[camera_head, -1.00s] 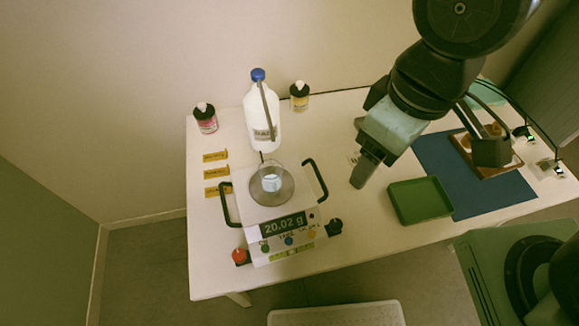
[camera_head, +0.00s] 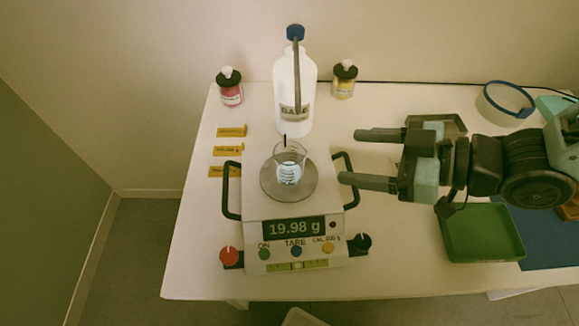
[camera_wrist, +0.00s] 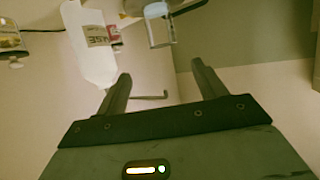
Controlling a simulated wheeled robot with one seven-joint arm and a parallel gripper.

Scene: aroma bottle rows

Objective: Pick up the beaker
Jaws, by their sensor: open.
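The beaker (camera_head: 289,168) is a small clear glass with markings and pale liquid in it. It stands on the round pan (camera_head: 270,184) of the balance (camera_head: 256,206), whose display reads 19.98 g. My gripper (camera_head: 349,157) is open and empty, to the right of the beaker and apart from it, with its fingers pointing left. In the wrist view the beaker (camera_wrist: 158,26) shows at the top, beyond the fingertips of my gripper (camera_wrist: 160,84).
A white BASE bottle (camera_head: 294,100) with a blue cap stands behind the balance. A pink bottle (camera_head: 231,92) and a yellow bottle (camera_head: 344,84) stand at the back. Yellow labels (camera_head: 229,151) lie left. A green tray (camera_head: 483,238) is at right. Black handles (camera_head: 232,190) flank the pan.

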